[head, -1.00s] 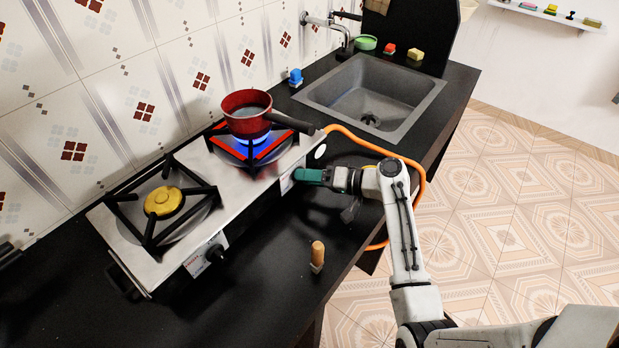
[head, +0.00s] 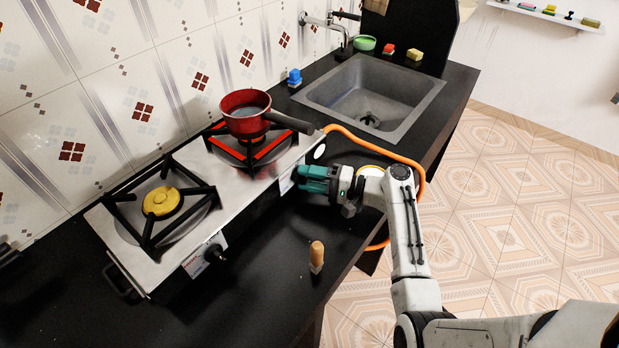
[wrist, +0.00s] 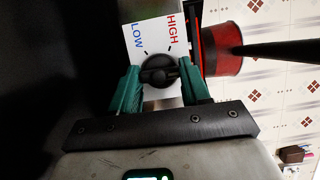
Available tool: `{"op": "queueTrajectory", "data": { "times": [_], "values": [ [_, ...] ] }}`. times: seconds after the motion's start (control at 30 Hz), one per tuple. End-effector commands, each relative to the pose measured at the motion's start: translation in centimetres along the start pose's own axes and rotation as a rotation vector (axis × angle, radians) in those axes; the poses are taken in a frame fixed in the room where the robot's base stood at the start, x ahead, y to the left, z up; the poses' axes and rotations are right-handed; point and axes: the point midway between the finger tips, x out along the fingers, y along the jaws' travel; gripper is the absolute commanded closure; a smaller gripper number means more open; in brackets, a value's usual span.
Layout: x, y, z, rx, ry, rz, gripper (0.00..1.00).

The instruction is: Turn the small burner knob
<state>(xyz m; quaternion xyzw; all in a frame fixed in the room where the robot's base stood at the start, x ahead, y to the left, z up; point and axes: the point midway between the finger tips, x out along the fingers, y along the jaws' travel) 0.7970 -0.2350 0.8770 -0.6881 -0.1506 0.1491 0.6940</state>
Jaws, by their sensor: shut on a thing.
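My gripper (head: 303,178) is at the front face of the stove (head: 190,217), below the burner with the red pot (head: 246,110). In the wrist view its green fingers (wrist: 158,76) are shut on the black knob (wrist: 158,71), one on each side. A white plate marked LOW and HIGH (wrist: 152,38) shows beyond the knob. In the head view my fingers hide this knob. No flame shows under the pot. The other knob (head: 215,252) sits by the yellow-capped burner (head: 162,202), which shows no flame.
An orange hose (head: 385,153) curves behind my gripper. The pot's dark handle (head: 292,122) sticks out above it. A small wooden-topped object (head: 317,255) stands on the black counter in front. The sink (head: 372,95) is at the back right.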

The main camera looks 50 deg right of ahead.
Motion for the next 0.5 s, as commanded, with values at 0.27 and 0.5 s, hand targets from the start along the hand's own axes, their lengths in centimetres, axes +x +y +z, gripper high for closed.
{"op": "queueTrajectory", "data": {
  "times": [0.27, 0.5],
  "values": [
    [0.04, 0.16, 0.08, 0.01, -0.002, 0.0, 0.84],
    [0.05, 0.15, 0.08, 0.01, -0.001, 0.0, 0.45]
  ]
}}
